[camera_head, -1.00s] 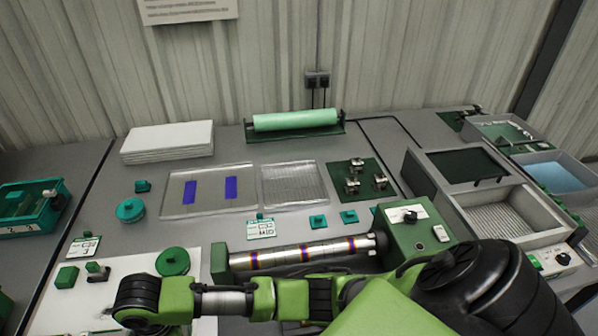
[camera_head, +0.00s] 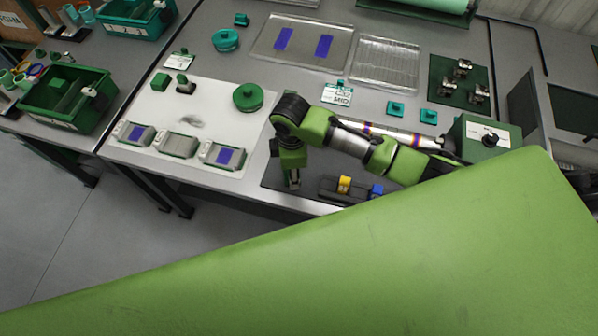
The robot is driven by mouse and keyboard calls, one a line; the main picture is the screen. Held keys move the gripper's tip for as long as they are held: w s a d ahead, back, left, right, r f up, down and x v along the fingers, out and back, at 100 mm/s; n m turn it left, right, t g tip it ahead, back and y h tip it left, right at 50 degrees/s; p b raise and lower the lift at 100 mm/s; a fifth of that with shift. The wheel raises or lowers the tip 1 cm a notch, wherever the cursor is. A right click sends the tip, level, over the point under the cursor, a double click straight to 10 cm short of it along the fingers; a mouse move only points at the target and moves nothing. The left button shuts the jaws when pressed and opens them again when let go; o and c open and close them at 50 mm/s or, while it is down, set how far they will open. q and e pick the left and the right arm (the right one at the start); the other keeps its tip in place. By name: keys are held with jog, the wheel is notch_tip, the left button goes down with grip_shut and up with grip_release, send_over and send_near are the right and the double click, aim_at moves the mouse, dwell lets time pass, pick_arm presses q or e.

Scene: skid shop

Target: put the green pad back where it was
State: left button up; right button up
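Two small flat green squares, one (camera_head: 395,108) left of the other (camera_head: 428,116), lie on the grey bench right of the MID card. A green block (camera_head: 160,82) stands on the white board, and a round green disc (camera_head: 248,97) lies at its right part. I cannot tell which of these is the green pad. My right gripper (camera_head: 293,184) points down over the dark mat at the bench's front, right of the white board. Its fingers are small and dark; I see nothing clearly held and cannot tell if they are open. My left gripper is out of view.
The white board (camera_head: 205,97) carries several grey trays, some with blue pieces. A dark holder with a yellow piece (camera_head: 345,184) and a blue piece (camera_head: 376,190) is right of my gripper. Clear trays (camera_head: 345,55) lie behind; a green bin (camera_head: 70,95) is left.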

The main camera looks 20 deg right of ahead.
jog(key=shift+w+d+f, duration=0.25)
jog(key=shift+d+f, duration=0.2)
jog(key=shift+f, duration=0.25)
jog(key=shift+w+d+f, duration=0.1)
jog(key=shift+d+f, duration=0.1)
jog(key=shift+f, duration=0.85)
jog(key=shift+w+d+f, duration=0.1)
jog(key=shift+d+f, duration=0.1)
jog(key=shift+f, duration=0.8)
jog(key=shift+f, duration=0.2)
jog(key=o, duration=1.1)
jog(key=shift+r, duration=0.1)
notch_tip(320, 180, up, 12)
jog(key=shift+r, duration=0.15)
jog(key=shift+s, duration=0.1)
